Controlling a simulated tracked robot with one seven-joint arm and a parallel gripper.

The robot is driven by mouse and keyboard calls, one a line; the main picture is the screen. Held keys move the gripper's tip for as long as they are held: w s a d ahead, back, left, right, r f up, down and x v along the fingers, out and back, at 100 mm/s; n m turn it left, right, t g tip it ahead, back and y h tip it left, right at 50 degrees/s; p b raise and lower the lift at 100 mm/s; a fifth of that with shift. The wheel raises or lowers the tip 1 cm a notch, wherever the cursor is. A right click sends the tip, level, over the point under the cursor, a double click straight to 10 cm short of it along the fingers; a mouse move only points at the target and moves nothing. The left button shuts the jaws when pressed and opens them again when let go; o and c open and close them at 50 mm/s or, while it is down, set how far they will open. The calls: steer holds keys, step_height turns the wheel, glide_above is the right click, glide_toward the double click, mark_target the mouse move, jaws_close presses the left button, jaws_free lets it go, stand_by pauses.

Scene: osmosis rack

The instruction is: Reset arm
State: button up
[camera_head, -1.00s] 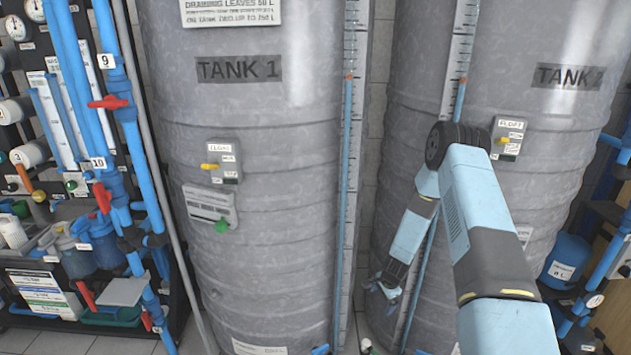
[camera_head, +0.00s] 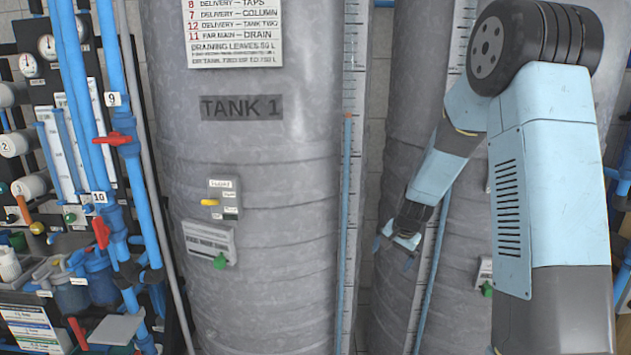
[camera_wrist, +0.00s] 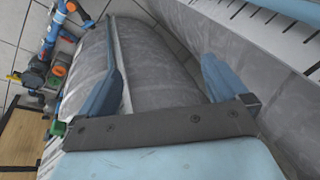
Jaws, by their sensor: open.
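My gripper (camera_head: 394,252) hangs at the end of my bent arm, in front of the right-hand tank (camera_head: 385,200) in the head view. In the wrist view my gripper (camera_wrist: 158,82) shows two blue fingers spread wide apart with nothing between them. The grey curved side of a tank (camera_wrist: 165,75) lies beyond the fingers. My arm covers much of the right-hand tank in the head view.
A ruled gauge strip (camera_head: 350,165) runs between the tanks. Blue pipes with red valves (camera_head: 113,138) and gauges fill the left. In the wrist view a wooden surface (camera_wrist: 22,135) shows.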

steer(key=s+r+n, duration=0.2)
steer(key=s+r, duration=0.5)
steer(key=r, duration=0.5)
steer(key=s+r+n, duration=0.1)
steer(key=s+r, duration=0.3)
steer(key=s, duration=0.5)
steer(key=s+r+n+t+h, duration=0.1)
steer(key=s+r+n, duration=0.1)
steer(key=s+r, duration=0.3)
steer(key=s+d+r+n+t, duration=0.1)
steer(key=s+r, duration=0.4)
steer(key=s, duration=0.9)
steer(key=shift+r+n, duration=0.15)
steer(key=shift+n, duration=0.45)
